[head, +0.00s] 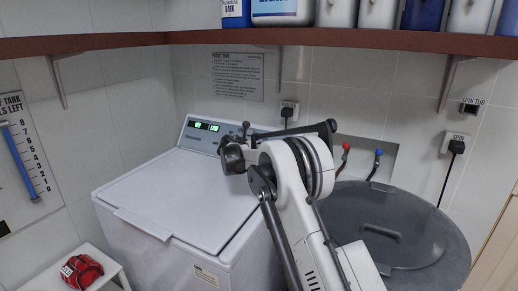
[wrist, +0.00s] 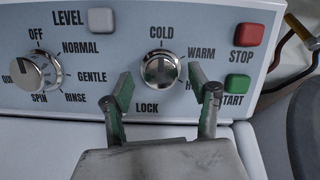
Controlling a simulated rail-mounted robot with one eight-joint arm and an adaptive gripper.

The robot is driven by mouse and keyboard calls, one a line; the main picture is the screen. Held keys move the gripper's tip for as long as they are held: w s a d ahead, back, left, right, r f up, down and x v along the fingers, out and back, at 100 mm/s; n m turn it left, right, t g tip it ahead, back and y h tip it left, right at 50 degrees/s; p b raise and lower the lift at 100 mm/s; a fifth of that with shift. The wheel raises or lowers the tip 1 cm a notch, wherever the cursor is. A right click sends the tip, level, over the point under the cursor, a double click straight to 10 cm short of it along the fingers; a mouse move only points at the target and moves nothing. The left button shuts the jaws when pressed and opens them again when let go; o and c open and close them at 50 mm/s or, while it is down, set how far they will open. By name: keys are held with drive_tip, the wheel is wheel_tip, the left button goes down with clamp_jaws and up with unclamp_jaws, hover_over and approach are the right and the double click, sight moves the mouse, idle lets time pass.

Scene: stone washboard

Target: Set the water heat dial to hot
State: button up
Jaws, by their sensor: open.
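The water heat dial (wrist: 161,69) is a round silver knob on the washer's grey panel, in the middle of the wrist view. Its raised grip looks upright, toward COLD, with WARM at its upper right and LOCK below. The label at its lower right, starting with H, is mostly hidden by a finger. My gripper (wrist: 160,88) is open, with one green-padded finger to the lower left of the dial and one to the right. I see no contact with the dial. In the head view my arm hides the dial.
Left of the dial is a second knob (wrist: 38,71) with NORMAL, GENTLE and RINSE labels. A red STOP button (wrist: 249,35) and a green START button (wrist: 238,83) are close on the right. A shelf (head: 130,41) runs above the washer (head: 175,195); a grey tub (head: 420,215) stands right.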

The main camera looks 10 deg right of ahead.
drive_tip(key=shift+x, duration=1.05)
drive_tip(key=shift+c, duration=0.3)
drive_tip(key=c, duration=1.1)
